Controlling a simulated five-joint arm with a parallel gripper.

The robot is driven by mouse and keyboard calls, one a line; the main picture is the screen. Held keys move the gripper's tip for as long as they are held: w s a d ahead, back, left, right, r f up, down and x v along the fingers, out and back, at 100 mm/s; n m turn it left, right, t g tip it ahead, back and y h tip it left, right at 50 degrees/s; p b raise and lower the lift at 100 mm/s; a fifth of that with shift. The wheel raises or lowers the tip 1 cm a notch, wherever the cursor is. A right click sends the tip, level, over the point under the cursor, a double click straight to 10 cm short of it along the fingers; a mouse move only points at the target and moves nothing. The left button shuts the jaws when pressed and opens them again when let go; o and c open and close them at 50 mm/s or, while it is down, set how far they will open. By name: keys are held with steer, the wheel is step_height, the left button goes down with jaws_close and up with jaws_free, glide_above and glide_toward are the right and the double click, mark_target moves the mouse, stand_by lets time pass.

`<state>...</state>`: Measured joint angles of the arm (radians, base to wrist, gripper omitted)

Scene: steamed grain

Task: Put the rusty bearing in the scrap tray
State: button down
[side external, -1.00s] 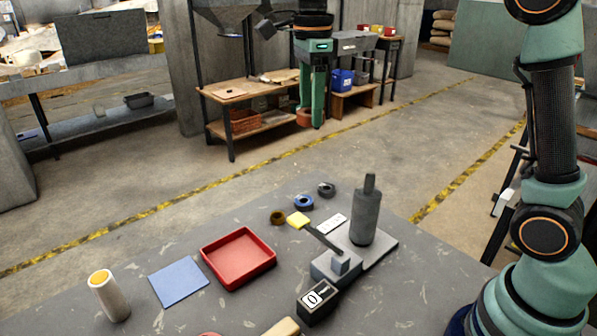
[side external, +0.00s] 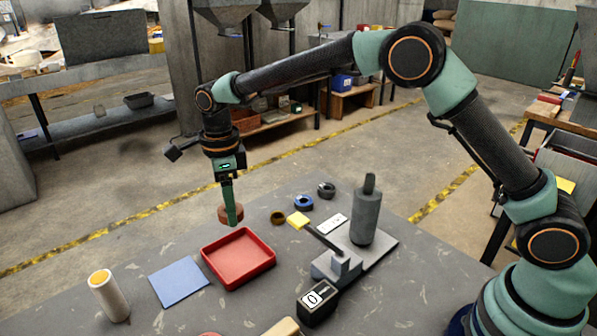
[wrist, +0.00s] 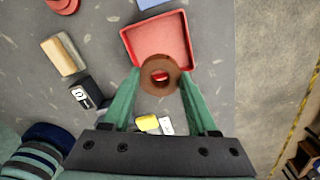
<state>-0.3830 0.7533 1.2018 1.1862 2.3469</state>
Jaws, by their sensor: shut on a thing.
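My gripper (side external: 232,218) hangs pointing down and is shut on the rusty bearing (side external: 227,213), a brown ring. The bearing is in the air near the back edge of the red scrap tray (side external: 240,262). In the wrist view my gripper's (wrist: 161,75) two green fingers sit either side of the bearing (wrist: 146,78). There the ring overlaps the near part of the red tray (wrist: 158,32), and red shows through its hole. The visible floor of the tray is empty.
Brown (side external: 277,218), blue (side external: 303,202) and dark grey (side external: 326,190) rings lie behind the lever press (side external: 362,222) with a yellow handle. A blue mat (side external: 180,283) and a pale cylinder (side external: 108,296) are left of the tray. A black counter (side external: 317,302) stands front right.

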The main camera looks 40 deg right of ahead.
mark_target(239, 259)
step_height(239, 259, down, 12)
steer(key=shift+f, duration=0.1)
stand_by(0.4)
steer(key=shift+f, duration=0.15)
steer(key=shift+c, duration=0.9)
jaws_free()
